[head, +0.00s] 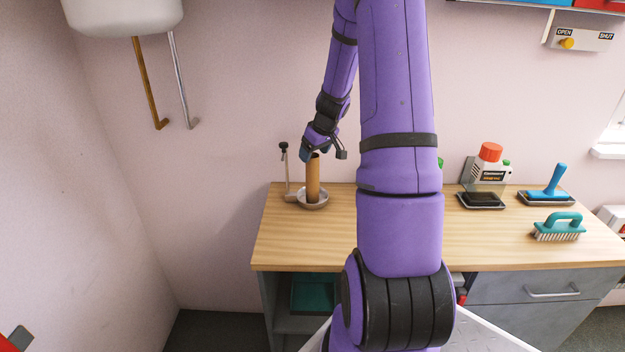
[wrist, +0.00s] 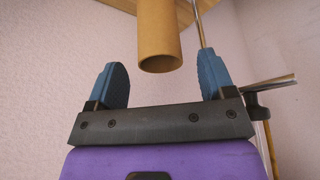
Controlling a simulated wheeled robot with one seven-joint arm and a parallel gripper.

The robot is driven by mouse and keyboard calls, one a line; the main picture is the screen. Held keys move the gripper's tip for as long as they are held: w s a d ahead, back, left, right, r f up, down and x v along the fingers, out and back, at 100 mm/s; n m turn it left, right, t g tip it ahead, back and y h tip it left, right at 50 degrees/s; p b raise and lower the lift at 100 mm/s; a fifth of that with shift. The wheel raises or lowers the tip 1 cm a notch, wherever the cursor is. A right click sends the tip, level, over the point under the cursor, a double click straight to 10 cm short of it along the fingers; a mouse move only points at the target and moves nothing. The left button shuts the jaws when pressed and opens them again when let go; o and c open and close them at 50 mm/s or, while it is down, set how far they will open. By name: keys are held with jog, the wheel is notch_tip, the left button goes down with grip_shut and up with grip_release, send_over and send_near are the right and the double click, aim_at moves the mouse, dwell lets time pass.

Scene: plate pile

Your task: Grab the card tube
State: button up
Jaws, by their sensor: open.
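The card tube (head: 313,180) is a brown hollow cylinder. It stands upright in a small pale round dish (head: 313,204) at the left end of the wooden worktop. My gripper (head: 309,157) is at the tube's upper end in the head view, partly hiding its top left. In the wrist view, the tube (wrist: 159,40) shows with its open end between and beyond the two blue fingers of my gripper (wrist: 163,82). The fingers are apart, and I see a gap between each of them and the tube.
A thin metal rod stand with a black knob (head: 284,148) stands just left of the tube. Black trays (head: 481,201), a red-capped bottle (head: 490,165) and a teal brush (head: 558,227) are on the right of the worktop (head: 320,240). The front left of the worktop is clear.

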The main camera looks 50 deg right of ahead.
jog(key=shift+x, duration=1.3)
jog(key=shift+c, duration=0.4)
jog(key=c, duration=1.1)
jog(key=shift+a+r, duration=0.1)
jog(key=shift+r, duration=0.1)
